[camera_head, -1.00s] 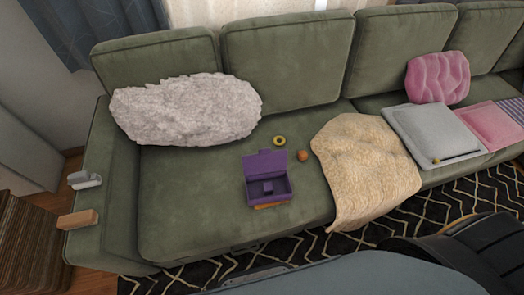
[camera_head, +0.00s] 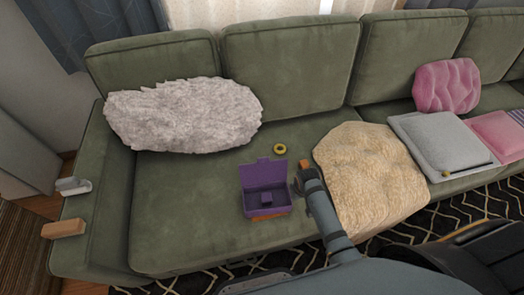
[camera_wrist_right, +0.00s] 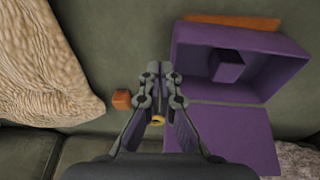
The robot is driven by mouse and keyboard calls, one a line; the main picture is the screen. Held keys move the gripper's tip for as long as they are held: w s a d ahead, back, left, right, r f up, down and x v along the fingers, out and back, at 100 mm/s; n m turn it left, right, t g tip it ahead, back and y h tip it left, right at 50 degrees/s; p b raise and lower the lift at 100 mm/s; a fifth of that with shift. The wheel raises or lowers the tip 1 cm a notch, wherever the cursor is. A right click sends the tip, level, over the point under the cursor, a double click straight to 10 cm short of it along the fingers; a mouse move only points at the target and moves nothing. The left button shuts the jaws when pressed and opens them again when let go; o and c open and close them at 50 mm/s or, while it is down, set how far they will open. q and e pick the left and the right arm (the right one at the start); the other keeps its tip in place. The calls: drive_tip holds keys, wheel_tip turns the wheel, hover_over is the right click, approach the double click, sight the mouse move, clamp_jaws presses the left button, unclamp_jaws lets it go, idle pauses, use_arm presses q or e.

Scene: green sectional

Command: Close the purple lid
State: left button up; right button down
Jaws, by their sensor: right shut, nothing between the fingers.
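The purple box (camera_head: 282,212) sits on the green sofa seat with its purple lid (camera_head: 264,173) open, raised at the back. A small purple block (camera_head: 266,197) lies inside. In the right wrist view the box (camera_wrist_right: 283,75) is at upper right, with the block (camera_wrist_right: 227,67) in it and the lid (camera_wrist_right: 225,135) below it. My right gripper (camera_wrist_right: 160,68) is shut and empty, left of the box in that view. In the head view my right arm reaches up just right of the box. My left gripper is not in view.
An orange cube (camera_wrist_right: 121,99) and a yellow ring (camera_head: 280,149) lie on the seat near the box. An orange item (camera_wrist_right: 232,20) shows along the box's front edge. A beige blanket (camera_head: 370,180) lies to the right, a white fluffy cushion (camera_head: 185,115) at back left. The seat left of the box is clear.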

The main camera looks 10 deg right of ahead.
drive_tip(key=w+d+b+v, duration=0.1)
drive_tip(key=w+v, duration=0.1)
drive_tip(key=v, duration=1)
hover_over(278, 164)
drive_tip(key=shift+r+m+y, duration=0.1)
drive_tip(key=shift+m+y, duration=0.2)
drive_tip(key=shift+m, duration=0.1)
drive_tip(key=w+a+r+g, duration=0.1)
drive_tip(key=w+a+r, duration=0.5)
drive_tip(key=w+r, duration=0.1)
wheel_tip(278, 164, down, 11)
drive_tip(key=b, duration=0.2)
use_arm(q)
drive_tip(key=p, duration=0.2)
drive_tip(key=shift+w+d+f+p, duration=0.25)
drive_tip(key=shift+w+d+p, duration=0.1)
drive_tip(key=shift+p, duration=0.05)
use_arm(e)
drive_tip(key=s, duration=0.1)
drive_tip(key=s+r, duration=0.1)
drive_tip(key=s, duration=0.1)
drive_tip(key=shift+d+r, duration=0.1)
drive_tip(key=shift+r, duration=0.15)
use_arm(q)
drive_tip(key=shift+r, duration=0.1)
use_arm(e)
drive_tip(key=shift+s+r, duration=0.1)
